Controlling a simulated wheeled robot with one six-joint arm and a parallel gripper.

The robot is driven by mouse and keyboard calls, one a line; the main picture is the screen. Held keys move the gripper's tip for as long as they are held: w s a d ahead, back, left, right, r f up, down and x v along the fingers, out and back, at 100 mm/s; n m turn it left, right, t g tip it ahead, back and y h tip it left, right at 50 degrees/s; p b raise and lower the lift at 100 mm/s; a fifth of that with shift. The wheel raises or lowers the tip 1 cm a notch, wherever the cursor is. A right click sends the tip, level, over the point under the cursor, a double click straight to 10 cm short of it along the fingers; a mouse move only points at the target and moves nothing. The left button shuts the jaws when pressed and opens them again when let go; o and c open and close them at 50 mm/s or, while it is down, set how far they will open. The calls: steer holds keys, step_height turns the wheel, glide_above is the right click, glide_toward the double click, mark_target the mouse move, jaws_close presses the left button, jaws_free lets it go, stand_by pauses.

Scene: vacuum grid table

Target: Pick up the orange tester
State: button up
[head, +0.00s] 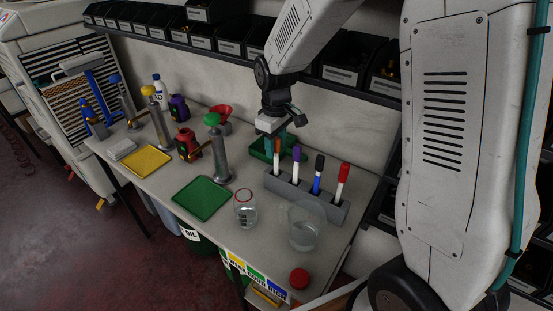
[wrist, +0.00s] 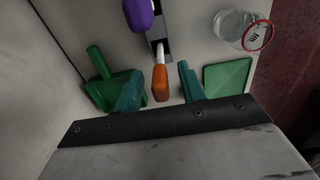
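The orange tester (wrist: 160,82) stands in the grey rack (head: 308,202), with its orange cap up and its white shaft below. In the head view the tester (head: 277,169) is at the rack's left end, with its upper part partly hidden by my gripper (head: 274,147). In the wrist view my gripper (wrist: 159,80) is open. Its two teal fingers are on either side of the orange cap, with a gap on each side. Nothing is held.
A purple-capped tester (head: 297,158) is nearest in the rack, then blue (head: 317,175) and red (head: 342,180) ones. A green scoop-like tray (head: 267,148) is behind. A jar (head: 245,211) and beaker (head: 304,232) stand in front. A green plate (head: 202,198) lies left.

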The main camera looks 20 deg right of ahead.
mark_target(276, 152)
steer(key=shift+f, duration=1.5)
jaws_close()
steer(key=shift+r, duration=0.1)
